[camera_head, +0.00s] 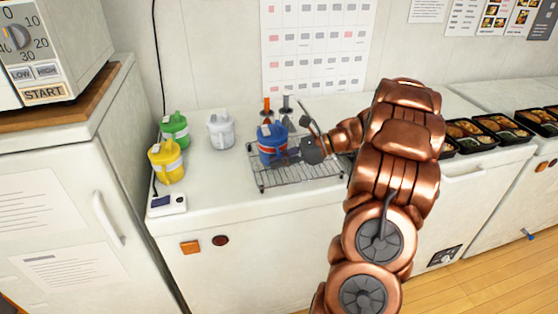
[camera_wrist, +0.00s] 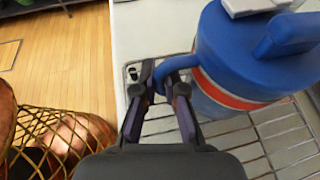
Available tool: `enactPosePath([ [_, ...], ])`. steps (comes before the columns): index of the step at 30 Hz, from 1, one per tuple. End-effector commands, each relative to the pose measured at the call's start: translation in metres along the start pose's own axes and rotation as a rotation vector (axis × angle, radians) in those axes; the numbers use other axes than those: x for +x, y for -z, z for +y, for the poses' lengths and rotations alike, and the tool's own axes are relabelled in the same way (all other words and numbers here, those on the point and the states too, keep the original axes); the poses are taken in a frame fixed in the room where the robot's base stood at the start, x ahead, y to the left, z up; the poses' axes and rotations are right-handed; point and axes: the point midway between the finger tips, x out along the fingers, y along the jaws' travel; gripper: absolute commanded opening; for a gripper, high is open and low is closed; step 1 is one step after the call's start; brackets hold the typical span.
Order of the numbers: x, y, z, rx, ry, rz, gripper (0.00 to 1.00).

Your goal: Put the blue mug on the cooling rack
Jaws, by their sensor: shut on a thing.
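The blue mug (camera_head: 272,145) has a lid and a red and white band. In the head view it is upright, over the left part of the wire cooling rack (camera_head: 310,177). My gripper (camera_head: 296,153) is at the mug's right side. In the wrist view my gripper (camera_wrist: 162,84) is shut on the handle of the blue mug (camera_wrist: 250,60), with the bars of the cooling rack (camera_wrist: 285,138) below. I cannot tell whether the mug's base touches the rack.
A green mug (camera_head: 175,130), a yellow mug (camera_head: 167,162) and a white mug (camera_head: 221,131) stand left of the rack. Two upright items (camera_head: 267,107) stand behind it. Bento trays (camera_head: 502,129) line the right counter.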

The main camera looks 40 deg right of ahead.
Motion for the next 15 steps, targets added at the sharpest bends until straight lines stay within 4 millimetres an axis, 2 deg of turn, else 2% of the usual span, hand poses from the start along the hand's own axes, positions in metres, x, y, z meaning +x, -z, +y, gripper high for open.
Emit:
enactPosePath([
  [2,0.0006,0.0004,-0.0002,-0.001,0.001,-0.001,0.0],
  [3,0.0008,0.0012,0.0,0.0,0.0,0.0,0.12],
  [9,0.0006,0.0012,0.0,-0.001,0.0,0.0,0.32],
  [15,0.0006,0.0012,0.0,0.0,0.0,0.0,0.35],
])
